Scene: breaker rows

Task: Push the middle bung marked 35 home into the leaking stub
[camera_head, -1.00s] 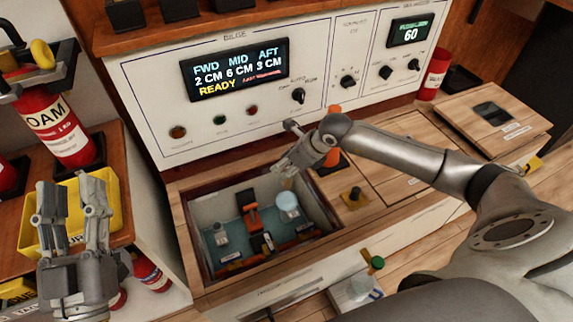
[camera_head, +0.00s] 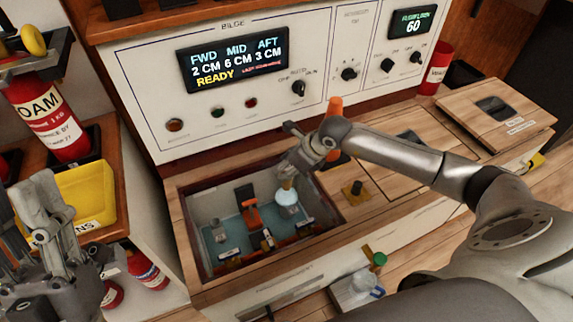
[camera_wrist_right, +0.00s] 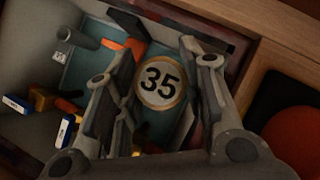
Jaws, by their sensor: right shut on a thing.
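My right gripper (camera_head: 292,166) hangs over the open bilge well and is shut on the bung marked 35. The bung's round pale face (camera_wrist_right: 159,84) with a black 35 shows between the fingers in the right wrist view. In the head view its tan body (camera_head: 286,184) points down below the fingers. Right under it is a pale bluish rounded patch (camera_head: 288,198), perhaps water at the leaking stub. The stub is hidden, and I cannot tell whether the bung touches it. My left gripper (camera_head: 30,190) is open and empty at the left edge, partly cut off.
The well's wooden rim (camera_head: 185,236) surrounds its walls. Inside are orange and black fittings (camera_head: 247,207) and grey stubs with white labels (camera_head: 219,233). A panel display (camera_head: 234,62) reads READY.

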